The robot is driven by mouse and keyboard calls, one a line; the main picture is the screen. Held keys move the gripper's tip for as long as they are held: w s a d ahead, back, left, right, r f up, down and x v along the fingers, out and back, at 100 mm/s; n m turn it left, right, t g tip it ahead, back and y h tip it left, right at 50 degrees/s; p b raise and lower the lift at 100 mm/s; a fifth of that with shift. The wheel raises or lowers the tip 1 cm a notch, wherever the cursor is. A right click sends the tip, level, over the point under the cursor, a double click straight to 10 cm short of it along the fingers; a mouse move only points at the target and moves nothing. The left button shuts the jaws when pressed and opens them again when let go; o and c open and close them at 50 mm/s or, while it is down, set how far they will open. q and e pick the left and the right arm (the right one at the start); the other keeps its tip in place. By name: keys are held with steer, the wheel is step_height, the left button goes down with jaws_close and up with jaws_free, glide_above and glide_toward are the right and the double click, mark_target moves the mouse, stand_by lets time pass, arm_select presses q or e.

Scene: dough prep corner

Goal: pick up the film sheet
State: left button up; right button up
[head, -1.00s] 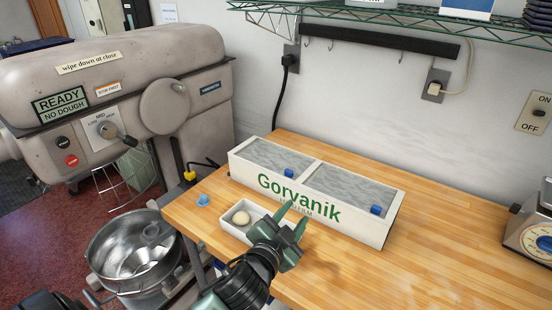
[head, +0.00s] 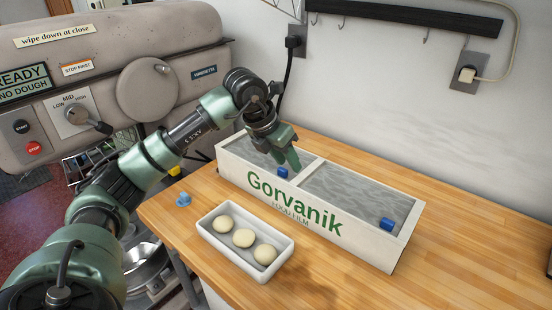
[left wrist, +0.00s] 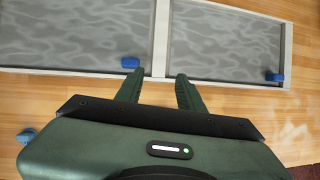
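The film sheets are grey, wavy, translucent sheets in a white two-compartment box marked "Gorvanik food film" (head: 345,238). The left sheet (head: 246,157) and the right sheet (head: 350,192) each have a blue tab at the front edge: the left tab (head: 282,173) and the right tab (head: 387,224). My left gripper (head: 288,162) is above the left compartment, close to its tab, fingers pointing down. In the left wrist view its fingers (left wrist: 157,80) are apart with nothing between them, just right of the left tab (left wrist: 130,62). My right gripper is not in view.
A white tray (head: 270,268) with three dough balls (head: 243,238) stands in front of the box. A small blue item (head: 183,199) lies on the wooden table (head: 480,240) to the left. The mixer (head: 110,80) stands at the left. The table right of the box is clear.

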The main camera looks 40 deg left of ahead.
mark_target(281, 171)
arm_select(q)
steer(key=shift+n+y, duration=0.4)
steer(key=shift+y, duration=0.3)
steer(key=w+a+f+p, duration=0.1)
steer(key=f, duration=0.1)
steer(key=a+f+p, duration=0.1)
steer(key=f, duration=0.1)
steer(key=w+a+f+p, duration=0.1)
steer(key=f, duration=0.1)
steer(key=shift+w+a, duration=0.3)
steer(key=shift+a, duration=0.05)
jaws_close()
